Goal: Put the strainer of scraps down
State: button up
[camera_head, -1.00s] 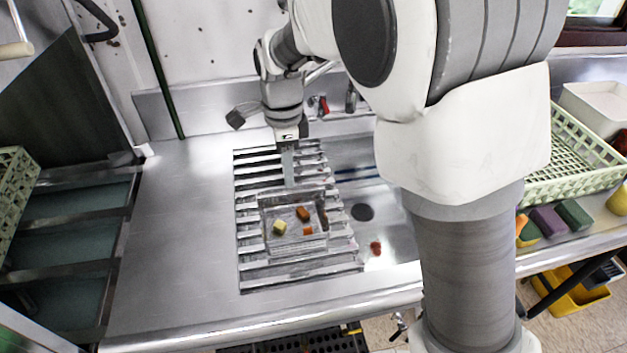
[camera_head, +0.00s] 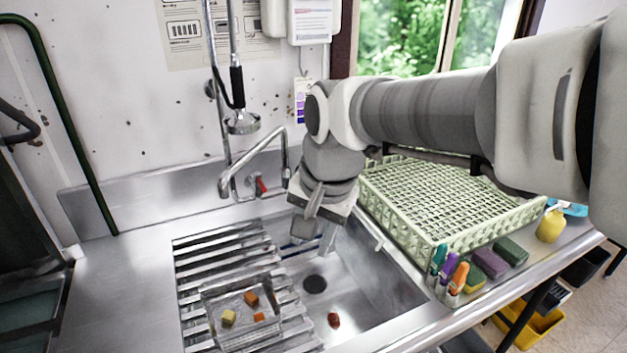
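The strainer (camera_head: 212,318) is a shallow see-through tray on the slatted rack (camera_head: 196,262) over the left part of the sink. It holds a few scraps: a yellow cube (camera_head: 228,318), a brown piece (camera_head: 251,298) and an orange piece (camera_head: 259,316). My gripper (camera_head: 316,246) points down over the sink, to the right of and apart from the strainer. Its fingers are partly visible with a gap between them, and I see nothing held there. A reddish scrap (camera_head: 333,320) lies on the sink floor near the drain (camera_head: 315,284).
A pale green dish rack (camera_head: 455,240) stands right of the sink. Markers (camera_head: 447,270), sponges (camera_head: 490,262) and a yellow bottle (camera_head: 551,226) stand near it. The faucet (camera_head: 238,182) and hanging sprayer (camera_head: 241,122) are behind the sink. The left counter (camera_head: 115,285) is clear.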

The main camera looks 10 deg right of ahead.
jog(key=s+d+n+t+h, duration=0.1)
jog(key=s+d+n+t, duration=0.1)
jog(key=s+d+n, duration=0.4)
jog(key=shift+s+d+r+n+t, duration=0.2)
jog(key=shift+s+d+n+t, duration=0.15)
jog(key=shift+s, duration=1.7)
